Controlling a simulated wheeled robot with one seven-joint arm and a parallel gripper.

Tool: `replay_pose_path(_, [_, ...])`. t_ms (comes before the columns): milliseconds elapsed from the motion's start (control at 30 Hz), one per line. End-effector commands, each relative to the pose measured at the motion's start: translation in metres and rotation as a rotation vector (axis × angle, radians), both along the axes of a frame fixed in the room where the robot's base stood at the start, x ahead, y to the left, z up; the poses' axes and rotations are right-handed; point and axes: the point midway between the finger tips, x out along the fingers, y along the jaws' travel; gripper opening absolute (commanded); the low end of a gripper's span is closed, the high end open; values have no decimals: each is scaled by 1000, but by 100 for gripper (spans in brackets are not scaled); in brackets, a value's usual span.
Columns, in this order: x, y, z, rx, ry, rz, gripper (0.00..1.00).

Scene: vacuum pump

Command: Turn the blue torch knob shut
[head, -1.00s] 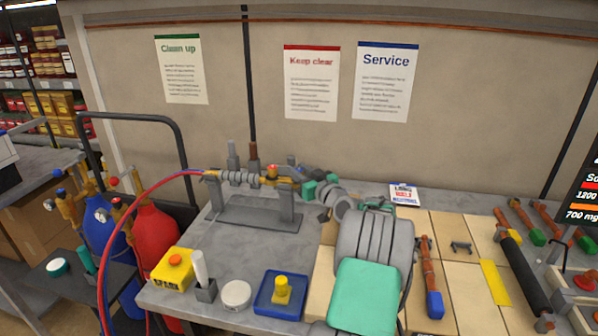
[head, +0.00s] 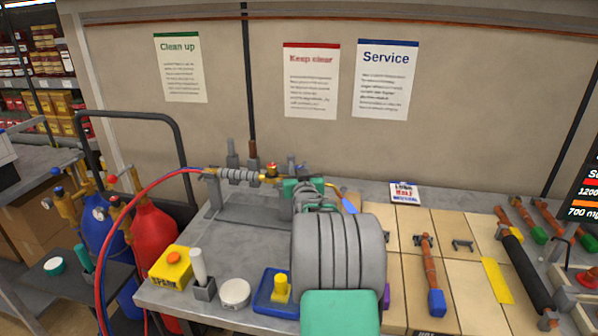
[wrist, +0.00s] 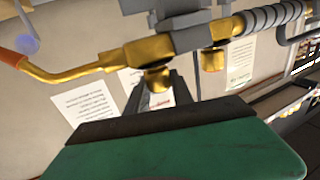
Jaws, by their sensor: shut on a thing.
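A brass torch lies across a grey stand at the back of the bench. In the wrist view its body (wrist: 110,58) has an orange-brown tip at left with a faint bluish glow beyond it. Two brass knobs hang from the body there; their coloured tops do not show. My gripper (wrist: 157,88) has its grey fingers on either side of the knob nearer the tip (wrist: 156,79), and I take this to be the blue knob. In the head view my gripper (head: 300,185) mostly hides that spot. The red-topped knob (head: 271,167) shows left of it.
Red and blue hoses run left to a red cylinder (head: 155,237) and a blue cylinder (head: 97,222). A yellow box (head: 171,266), a grey holder, a white disc (head: 235,292) and a blue tray (head: 262,301) stand in front. Copper parts lie on tiles at right.

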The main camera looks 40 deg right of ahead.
Motion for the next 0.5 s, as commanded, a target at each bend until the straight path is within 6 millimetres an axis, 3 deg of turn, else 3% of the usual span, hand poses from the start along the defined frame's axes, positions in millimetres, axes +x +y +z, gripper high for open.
replay_pose_path(500, [6,4,-10,3,-4,-482,0])
